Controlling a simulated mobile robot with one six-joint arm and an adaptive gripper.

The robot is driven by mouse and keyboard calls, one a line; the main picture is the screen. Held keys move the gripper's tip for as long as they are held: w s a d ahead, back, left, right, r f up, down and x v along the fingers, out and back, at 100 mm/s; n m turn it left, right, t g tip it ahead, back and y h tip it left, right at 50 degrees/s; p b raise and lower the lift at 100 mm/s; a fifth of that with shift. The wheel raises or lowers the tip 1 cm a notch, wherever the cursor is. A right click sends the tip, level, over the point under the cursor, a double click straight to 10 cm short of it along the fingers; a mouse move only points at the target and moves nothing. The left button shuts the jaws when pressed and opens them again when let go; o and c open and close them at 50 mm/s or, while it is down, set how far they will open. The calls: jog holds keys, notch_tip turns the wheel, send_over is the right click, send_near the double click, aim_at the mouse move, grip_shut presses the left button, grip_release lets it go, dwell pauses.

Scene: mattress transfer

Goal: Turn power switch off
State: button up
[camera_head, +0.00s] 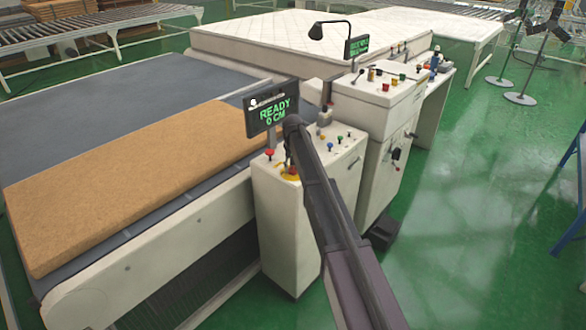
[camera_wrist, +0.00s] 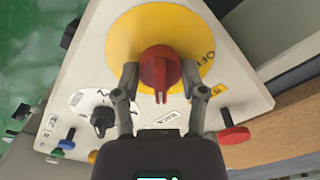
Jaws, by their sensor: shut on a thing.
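The power switch, a red rotary knob (camera_wrist: 159,68) on a round yellow plate (camera_wrist: 128,38), is at the upper middle of the wrist view. "OFF" is printed at the plate's right edge. The knob's narrow handle points down in that view. My gripper (camera_wrist: 160,78) has one finger on each side of the knob and is shut on it. In the head view, the yellow plate (camera_head: 289,178) shows on the near control cabinet (camera_head: 268,205), partly hidden by my arm.
A black selector on a white dial (camera_wrist: 77,101) and a red push knob (camera_wrist: 235,135) flank my fingers. A display (camera_head: 271,108) reads "READY 0 CM". A tan slab (camera_head: 120,185) lies on the conveyor at left. Green floor at right is mostly clear.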

jog(key=shift+n, duration=0.3)
jog(key=n, duration=0.3)
jog(key=shift+n, duration=0.4)
jog(key=n, duration=0.4)
jog(key=shift+n, duration=0.3)
jog(key=n, duration=0.4)
jog(key=shift+s+n, duration=0.1)
jog(key=shift+n, duration=2.4)
jog(key=o, duration=1.2)
jog(key=shift+c, duration=0.2)
jog(key=shift+m, duration=0.3)
